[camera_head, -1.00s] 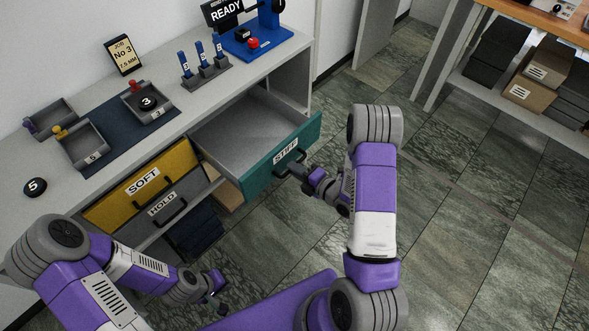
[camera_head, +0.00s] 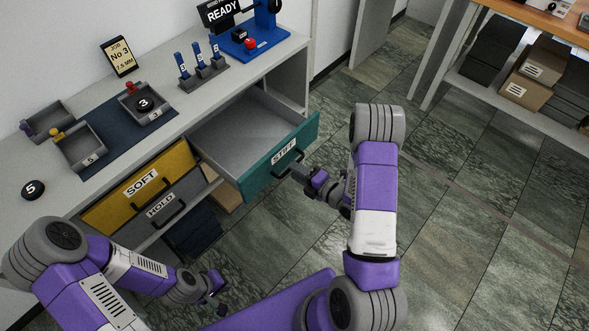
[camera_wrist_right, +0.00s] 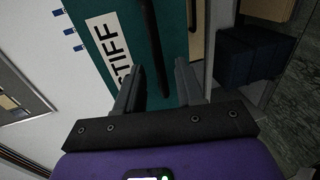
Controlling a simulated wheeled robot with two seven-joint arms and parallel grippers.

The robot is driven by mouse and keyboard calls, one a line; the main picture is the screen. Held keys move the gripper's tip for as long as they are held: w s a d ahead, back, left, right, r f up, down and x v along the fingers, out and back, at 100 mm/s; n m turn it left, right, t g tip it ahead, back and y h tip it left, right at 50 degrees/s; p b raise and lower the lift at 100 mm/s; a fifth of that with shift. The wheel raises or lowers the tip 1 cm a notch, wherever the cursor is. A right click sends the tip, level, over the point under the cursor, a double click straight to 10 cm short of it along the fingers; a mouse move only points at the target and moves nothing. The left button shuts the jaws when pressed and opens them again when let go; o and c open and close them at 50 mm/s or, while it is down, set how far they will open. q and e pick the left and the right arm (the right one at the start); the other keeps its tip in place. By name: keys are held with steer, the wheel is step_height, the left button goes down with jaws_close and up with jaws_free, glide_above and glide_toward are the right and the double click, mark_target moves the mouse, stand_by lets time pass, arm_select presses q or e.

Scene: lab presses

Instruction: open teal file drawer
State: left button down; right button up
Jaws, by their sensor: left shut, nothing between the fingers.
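The teal file drawer (camera_head: 262,176), labelled STIFF, stands pulled out of the bench, and its empty grey inside shows. Its dark bar handle (camera_head: 290,157) is on the front. My right gripper (camera_head: 296,169) is at the handle. In the right wrist view, its two fingers (camera_wrist_right: 158,80) are spread, with the handle bar (camera_wrist_right: 152,45) between them and a gap showing on each side. The teal front (camera_wrist_right: 171,30) with its STIFF label fills the upper middle there. My left gripper (camera_head: 222,296) is shut and empty, low in front of the bench, away from the drawers.
A yellow SOFT drawer (camera_head: 140,188) and a grey HOLD drawer (camera_head: 165,212) are closed, left of the teal one. Trays, a sign and a blue press (camera_head: 252,42) stand on the bench top. Floor (camera_head: 470,220) is clear to the right.

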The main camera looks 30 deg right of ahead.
steer(key=v, duration=0.6)
steer(key=shift+p, duration=0.4)
steer(key=shift+w, duration=0.1)
steer(key=s+a+f+m+g+h+p, duration=0.25)
steer(key=a+f+m+g, duration=0.55)
steer(key=m, duration=0.6)
steer(key=s+a+f+m+g+p, duration=0.1)
steer(key=s+a+m+g+p, duration=0.1)
steer(key=s+a+m+g, duration=0.4)
steer(key=s+a+m, duration=0.3)
steer(key=s+m, duration=0.1)
steer(key=m, duration=0.1)
steer(key=shift+s+f+y+p, duration=0.25)
steer(key=shift+s+y+p, duration=0.05)
steer(key=shift+y+p, duration=0.05)
